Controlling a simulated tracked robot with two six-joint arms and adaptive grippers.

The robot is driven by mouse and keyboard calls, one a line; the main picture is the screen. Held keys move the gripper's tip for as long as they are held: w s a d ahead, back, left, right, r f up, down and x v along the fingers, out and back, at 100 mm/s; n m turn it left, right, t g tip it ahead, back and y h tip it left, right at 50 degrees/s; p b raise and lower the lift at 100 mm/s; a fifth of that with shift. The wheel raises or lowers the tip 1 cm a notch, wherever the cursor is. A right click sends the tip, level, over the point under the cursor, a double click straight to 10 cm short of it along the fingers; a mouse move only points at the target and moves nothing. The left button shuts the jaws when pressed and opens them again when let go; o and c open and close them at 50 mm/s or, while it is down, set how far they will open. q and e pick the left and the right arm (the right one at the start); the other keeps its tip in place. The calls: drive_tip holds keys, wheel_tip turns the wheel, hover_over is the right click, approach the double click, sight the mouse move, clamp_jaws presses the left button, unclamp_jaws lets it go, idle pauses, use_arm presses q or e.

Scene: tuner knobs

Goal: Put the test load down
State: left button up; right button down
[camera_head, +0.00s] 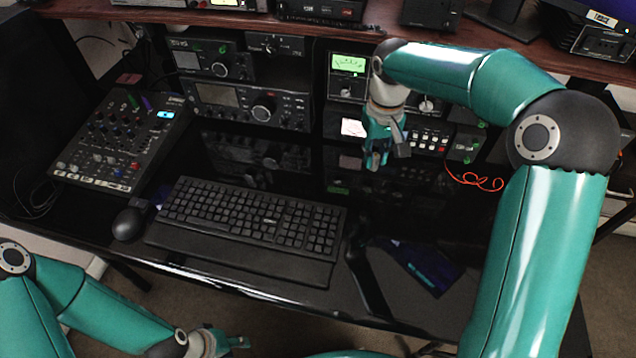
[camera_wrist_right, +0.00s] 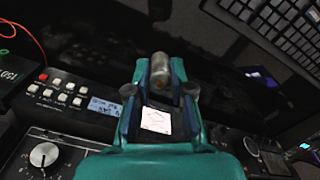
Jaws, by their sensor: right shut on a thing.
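My right gripper (camera_head: 376,160) reaches down over the glossy black desk, in front of the radio gear at the back. In the right wrist view my right gripper (camera_wrist_right: 160,85) is shut on the test load (camera_wrist_right: 159,70), a small grey metallic cylinder between the fingertips. The fingers hide part of the load. I cannot tell whether it touches the desk. My left gripper (camera_head: 236,343) is low at the front, below the desk's front edge and away from the load; its opening is too small to judge.
A keyboard (camera_head: 245,220) and mouse (camera_head: 130,222) lie left of my right gripper, with a mixer (camera_head: 125,135) further left. Radios (camera_head: 245,105) and a button panel (camera_head: 428,140) line the back. An orange cable (camera_head: 478,183) curls at right. Bare desk (camera_head: 430,205) lies right of the keyboard.

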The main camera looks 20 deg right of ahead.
drive_tip(key=shift+s+d+f, duration=0.1)
drive_tip(key=shift+d+f, duration=0.25)
drive_tip(key=shift+f, duration=1.2)
drive_tip(key=shift+s+d+f, duration=0.1)
drive_tip(key=shift+d+f, duration=0.25)
drive_tip(key=shift+f, duration=1.25)
drive_tip(key=shift+s+d+f, duration=0.1)
drive_tip(key=shift+d+f, duration=0.25)
drive_tip(key=shift+f, duration=1.2)
drive_tip(key=shift+f+b, duration=0.1)
drive_tip(key=shift+b, duration=0.2)
drive_tip(key=c, duration=1)
unclamp_jaws()
